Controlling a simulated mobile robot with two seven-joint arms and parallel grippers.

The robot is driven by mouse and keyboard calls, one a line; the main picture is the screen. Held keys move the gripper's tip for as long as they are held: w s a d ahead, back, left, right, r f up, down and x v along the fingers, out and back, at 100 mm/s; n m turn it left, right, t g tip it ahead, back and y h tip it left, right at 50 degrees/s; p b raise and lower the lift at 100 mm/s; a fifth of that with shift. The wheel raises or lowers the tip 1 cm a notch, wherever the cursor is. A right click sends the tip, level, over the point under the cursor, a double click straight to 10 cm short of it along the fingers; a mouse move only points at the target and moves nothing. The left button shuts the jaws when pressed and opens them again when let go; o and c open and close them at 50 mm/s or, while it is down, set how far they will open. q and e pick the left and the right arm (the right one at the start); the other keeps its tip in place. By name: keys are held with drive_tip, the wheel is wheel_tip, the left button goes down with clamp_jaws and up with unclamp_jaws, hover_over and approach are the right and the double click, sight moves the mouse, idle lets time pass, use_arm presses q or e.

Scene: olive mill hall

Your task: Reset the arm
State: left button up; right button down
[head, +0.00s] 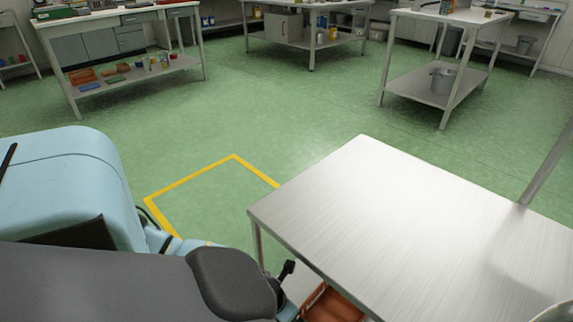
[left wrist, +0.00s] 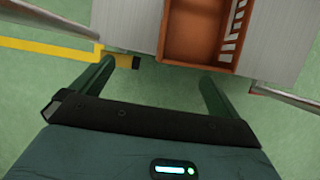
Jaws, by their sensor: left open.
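My left gripper (left wrist: 155,72) shows in the left wrist view with its two dark fingers spread wide apart and nothing between them. Green floor shows between the fingers. In the head view my left arm comes in from the lower left and ends near the table's left side; its fingers cannot be made out there. My right gripper is in neither view.
Yellow tape (head: 190,180) marks the floor. Workbenches stand farther back, with open floor between.

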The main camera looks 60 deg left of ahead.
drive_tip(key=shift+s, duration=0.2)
use_arm(q)
drive_tip(key=s+d+r+n+t+h+p, duration=0.2)
drive_tip(key=s+d+r+n+h+p, duration=0.2)
drive_tip(key=s+d+r+n+p, duration=1.15)
drive_tip(key=s+r+n+t+y+p, duration=0.1)
drive_tip(key=s+r+n+p, duration=0.3)
drive_tip(key=r+n+p, duration=1)
drive_tip(key=shift+s+r+n+t, duration=0.3)
drive_tip(key=shift+r+n+t, duration=0.35)
drive_tip(key=shift+n+t, duration=0.2)
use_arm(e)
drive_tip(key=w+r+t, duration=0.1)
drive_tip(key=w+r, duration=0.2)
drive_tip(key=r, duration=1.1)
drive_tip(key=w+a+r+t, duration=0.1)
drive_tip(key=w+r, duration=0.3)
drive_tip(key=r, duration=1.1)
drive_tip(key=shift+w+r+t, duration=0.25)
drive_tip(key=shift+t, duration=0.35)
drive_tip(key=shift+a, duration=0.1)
